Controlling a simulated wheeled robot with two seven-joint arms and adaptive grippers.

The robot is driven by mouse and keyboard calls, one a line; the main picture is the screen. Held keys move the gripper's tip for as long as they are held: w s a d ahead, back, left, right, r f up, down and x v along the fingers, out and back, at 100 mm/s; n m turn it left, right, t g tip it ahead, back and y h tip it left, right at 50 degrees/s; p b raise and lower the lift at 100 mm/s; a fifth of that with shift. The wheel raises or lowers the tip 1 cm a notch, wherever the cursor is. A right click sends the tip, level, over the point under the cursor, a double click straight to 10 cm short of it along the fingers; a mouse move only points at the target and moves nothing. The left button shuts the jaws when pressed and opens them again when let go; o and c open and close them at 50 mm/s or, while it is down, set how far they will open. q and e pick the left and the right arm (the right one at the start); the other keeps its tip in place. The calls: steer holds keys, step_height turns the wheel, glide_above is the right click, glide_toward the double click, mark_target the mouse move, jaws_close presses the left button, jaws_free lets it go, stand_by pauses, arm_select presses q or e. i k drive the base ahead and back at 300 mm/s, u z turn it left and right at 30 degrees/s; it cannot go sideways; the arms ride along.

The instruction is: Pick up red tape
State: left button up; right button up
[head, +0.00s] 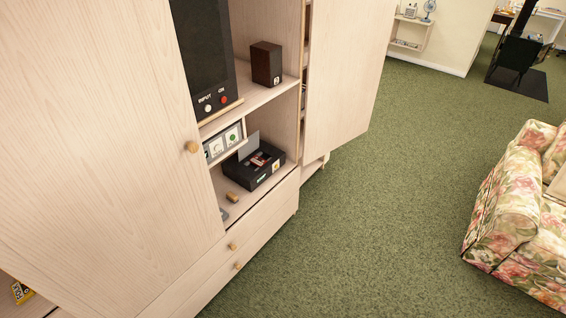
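A black device (264,174) with a raised grey lid (249,146) sits on the lower shelf of the pale wood cabinet. Something reddish (258,160) shows inside it under the lid. It may be the red tape, but it is too small to tell. A small orange-brown object (232,197) lies on the shelf in front of the device, with a grey object (224,213) partly hidden by the door edge. Neither of my grippers is in view.
The left cabinet door (100,130) stands in front of part of the shelves, and another door (345,70) is at right. A television (206,55) and dark speaker (266,64) stand above. Green carpet (380,200) is clear up to the floral sofa (508,205).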

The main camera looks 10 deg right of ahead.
mark_target(256, 160)
steer(key=z, duration=0.95)
steer(key=i, duration=2.4)
steer(key=u, duration=2.9)
